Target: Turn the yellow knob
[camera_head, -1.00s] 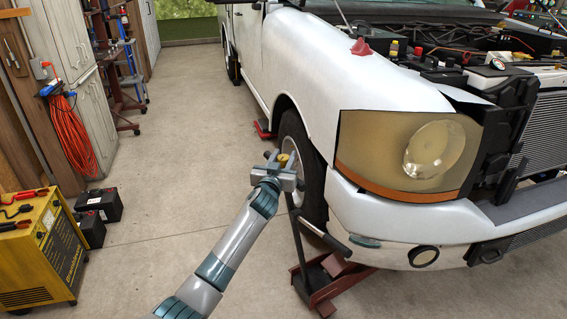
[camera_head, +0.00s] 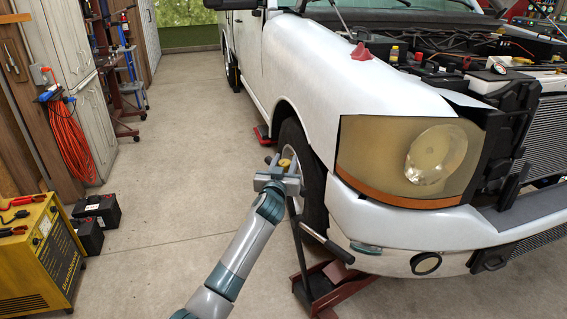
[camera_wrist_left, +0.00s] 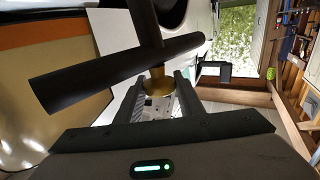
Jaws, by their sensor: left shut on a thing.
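The yellow knob (camera_head: 285,162) shows at the tip of my left gripper (camera_head: 279,172), in front of the truck's front wheel. In the left wrist view the knob (camera_wrist_left: 158,82) sits between the two fingers of my left gripper (camera_wrist_left: 161,97), just below a dark crossbar (camera_wrist_left: 115,75). The left gripper is shut on the knob, and the fingers hide part of it. My right gripper is not in view.
A red floor jack (camera_head: 328,288) with a dark handle (camera_head: 326,247) stands by the front wheel. The white truck (camera_head: 300,70) fills the right side. A yellow charger (camera_head: 40,255) and black batteries (camera_head: 98,208) stand at left. The concrete floor (camera_head: 175,150) between is clear.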

